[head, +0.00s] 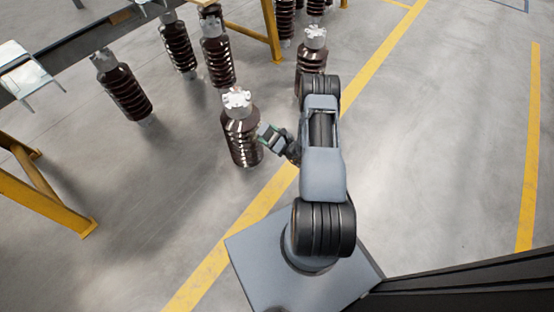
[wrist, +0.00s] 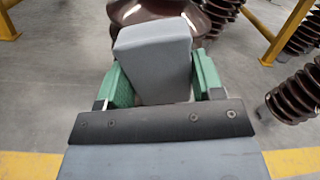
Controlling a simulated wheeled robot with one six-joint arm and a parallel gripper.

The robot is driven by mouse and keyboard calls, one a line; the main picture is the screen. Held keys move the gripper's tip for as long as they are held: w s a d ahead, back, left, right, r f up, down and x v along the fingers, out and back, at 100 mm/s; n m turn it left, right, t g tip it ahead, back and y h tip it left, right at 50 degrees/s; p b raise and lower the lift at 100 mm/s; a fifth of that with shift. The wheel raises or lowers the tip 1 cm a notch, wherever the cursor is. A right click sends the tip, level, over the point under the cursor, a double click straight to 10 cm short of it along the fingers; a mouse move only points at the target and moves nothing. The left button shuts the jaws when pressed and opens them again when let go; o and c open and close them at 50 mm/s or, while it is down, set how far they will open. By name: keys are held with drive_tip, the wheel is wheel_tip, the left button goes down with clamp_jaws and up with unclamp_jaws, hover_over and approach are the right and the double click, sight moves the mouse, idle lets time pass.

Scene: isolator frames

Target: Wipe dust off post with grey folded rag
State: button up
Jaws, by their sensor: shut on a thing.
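The nearest brown ribbed post (head: 243,143) stands upright on the floor with a pale metal cap on top. My gripper (head: 271,138) is just to its right in the head view, at about the height of its upper ribs. In the wrist view, the green fingers of my gripper (wrist: 162,78) are shut on the grey folded rag (wrist: 153,50). The rag stands out beyond the fingers and hides part of the brown post (wrist: 132,12) behind it. I cannot tell whether rag and post touch. Dust on the post is not clear to see.
More brown ribbed posts (head: 124,92) stand behind and left, one (head: 311,60) beyond my arm. A yellow-legged frame (head: 45,192) with a dark beam (head: 75,47) is at left. Yellow lines (head: 226,240) cross the grey floor. The floor on the right is clear.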

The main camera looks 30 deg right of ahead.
sight(258, 142)
drive_tip(key=s+d+f+n+b, duration=0.2)
drive_tip(key=s+f+n+b, duration=0.15)
drive_tip(key=f, duration=0.85)
drive_tip(key=shift+n+y, duration=0.25)
drive_tip(key=shift+y, duration=0.05)
drive_tip(key=shift+r+b+x, duration=0.2)
drive_tip(key=shift+b+x, duration=0.15)
drive_tip(key=shift+x, duration=2.6)
drive_tip(key=shift+b+x, duration=0.4)
drive_tip(key=shift+x, duration=0.5)
drive_tip(key=shift+r, duration=0.15)
